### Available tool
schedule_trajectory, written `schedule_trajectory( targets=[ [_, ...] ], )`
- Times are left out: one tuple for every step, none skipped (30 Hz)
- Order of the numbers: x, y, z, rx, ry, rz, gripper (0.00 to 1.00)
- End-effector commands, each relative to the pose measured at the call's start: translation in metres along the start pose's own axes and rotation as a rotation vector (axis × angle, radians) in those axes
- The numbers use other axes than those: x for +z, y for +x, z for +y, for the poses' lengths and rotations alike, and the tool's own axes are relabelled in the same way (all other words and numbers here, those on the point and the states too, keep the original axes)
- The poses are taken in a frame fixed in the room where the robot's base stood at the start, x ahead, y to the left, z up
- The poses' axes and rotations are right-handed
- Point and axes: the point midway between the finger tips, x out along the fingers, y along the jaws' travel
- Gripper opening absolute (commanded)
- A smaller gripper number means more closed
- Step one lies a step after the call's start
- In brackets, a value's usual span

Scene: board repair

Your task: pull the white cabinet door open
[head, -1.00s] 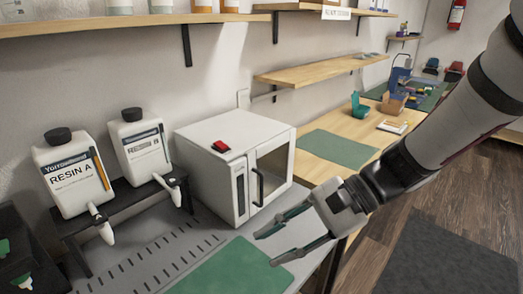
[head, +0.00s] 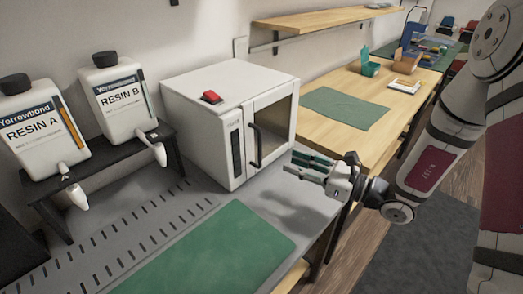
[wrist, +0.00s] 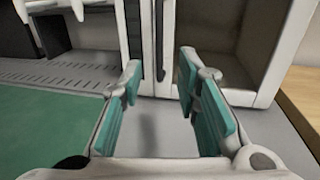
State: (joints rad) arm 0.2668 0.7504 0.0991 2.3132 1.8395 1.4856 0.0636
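The white cabinet (head: 208,115) stands on the grey bench with its windowed door (head: 272,130) closed in the head view. The door's black vertical handle (head: 256,146) is on the door's left side. My gripper (head: 300,165) is just in front and to the right of the handle, apart from it in the head view. In the wrist view my gripper (wrist: 160,85) is open, its teal finger pads spread and nothing between them. The dark handle (wrist: 160,40) shows ahead, between the fingertips. The cabinet door (wrist: 228,40) fills the upper right there.
Resin A (head: 42,128) and Resin B (head: 120,98) bottles sit on a black stand left of the cabinet. A green mat (head: 205,250) lies in front. A wooden table (head: 375,85) stands to the right. The bench before the door is clear.

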Motion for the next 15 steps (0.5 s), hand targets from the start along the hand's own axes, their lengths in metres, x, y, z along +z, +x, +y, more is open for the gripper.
schedule_trajectory(
  targets=[
    [0.0,0.011,0.001,0.005,-0.002,0.0,0.3],
    [-0.001,0.017,0.001,0.005,-0.002,0.0,0.3],
    [0.0,0.025,0.001,0.006,-0.003,0.0,0.3],
    [0.0,0.032,0.002,0.006,-0.002,-0.001,0.3],
    [0.0,0.037,0.002,0.007,-0.003,-0.001,0.3],
    [-0.001,0.045,0.001,0.005,-0.003,0.0,0.3],
    [-0.001,0.051,0.001,0.006,-0.004,0.001,0.3],
    [-0.001,0.057,0.001,0.005,-0.003,0.0,0.3],
    [-0.001,0.065,0.001,0.006,-0.003,0.0,0.3],
    [-0.001,0.07,0.002,0.006,-0.003,0.0,0.3],
    [-0.001,0.075,0.001,0.005,-0.003,0.0,0.3],
    [-0.001,0.082,0.001,0.006,-0.003,0.0,0.3],
    [0.0,0.086,0.002,0.005,-0.002,0.0,0.3],
    [-0.001,0.09,0.001,0.004,-0.002,0.0,0.3],
    [-0.001,0.095,0.001,0.004,-0.003,0.0,0.3]
  ],
)
